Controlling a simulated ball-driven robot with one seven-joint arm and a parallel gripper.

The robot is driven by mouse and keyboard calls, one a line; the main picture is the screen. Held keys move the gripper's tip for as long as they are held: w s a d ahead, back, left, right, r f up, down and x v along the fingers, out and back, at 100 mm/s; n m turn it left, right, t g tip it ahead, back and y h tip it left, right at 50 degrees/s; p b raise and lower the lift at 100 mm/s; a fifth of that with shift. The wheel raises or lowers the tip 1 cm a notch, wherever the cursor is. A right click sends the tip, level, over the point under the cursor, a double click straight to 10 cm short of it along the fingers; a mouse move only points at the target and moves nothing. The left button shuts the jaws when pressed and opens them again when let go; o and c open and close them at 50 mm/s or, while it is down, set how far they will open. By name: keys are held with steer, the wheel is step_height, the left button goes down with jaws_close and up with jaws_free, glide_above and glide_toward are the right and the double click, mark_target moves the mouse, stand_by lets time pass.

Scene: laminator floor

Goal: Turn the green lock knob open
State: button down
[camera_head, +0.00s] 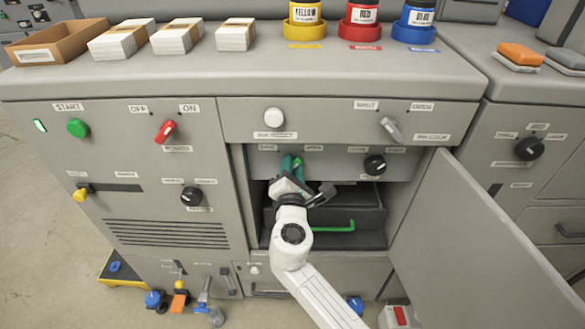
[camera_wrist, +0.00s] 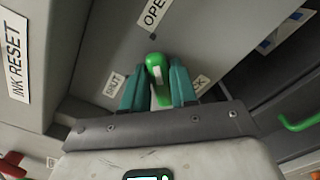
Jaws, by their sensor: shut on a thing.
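The green lock knob (camera_wrist: 156,68) is on the grey panel inside the open compartment. In the wrist view it sits between the two teal fingers of my gripper (camera_wrist: 158,86), which is shut on it. Labels around it read "OPEN" (camera_wrist: 153,14) above, "SHUT" (camera_wrist: 114,84) at the left and a partly hidden one ending in "CK" at the right. In the head view my gripper (camera_head: 290,164) reaches up to the panel, and the knob is mostly hidden behind the fingers.
A black knob (camera_head: 375,165) is to the right on the same panel. Below is a dark drawer with a green handle (camera_head: 334,226). The open cabinet door (camera_head: 480,245) stands at the right. A red switch (camera_head: 166,131) and a green button (camera_head: 78,128) are at the left.

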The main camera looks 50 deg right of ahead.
steer(key=c, duration=0.9)
jaws_free()
steer(key=v, duration=1.1)
steer(key=s+d+f+m+g+y+p, duration=0.2)
steer(key=s+f+m+g+y+p, duration=0.1)
steer(key=s+m, duration=0.2)
steer(key=s+d+f+m+g+y+p, duration=0.2)
steer(key=s+m+g, duration=0.2)
steer(key=s+m, duration=0.15)
steer(key=s+a+f+m+g+y+p, duration=0.1)
steer(key=s+a+m+y, duration=0.1)
steer(key=s+a+y, duration=0.1)
steer(key=s+a+f+m+g+y+p, duration=0.1)
steer(key=s+a+m+y+p, duration=0.1)
steer(key=s+a+y, duration=0.1)
steer(key=s+a+f+m+g+y+p, duration=0.1)
steer(key=s+a+m+y, duration=0.1)
steer(key=a, duration=0.3)
steer(key=shift+s+y, duration=0.5)
steer(key=shift+s, duration=0.05)
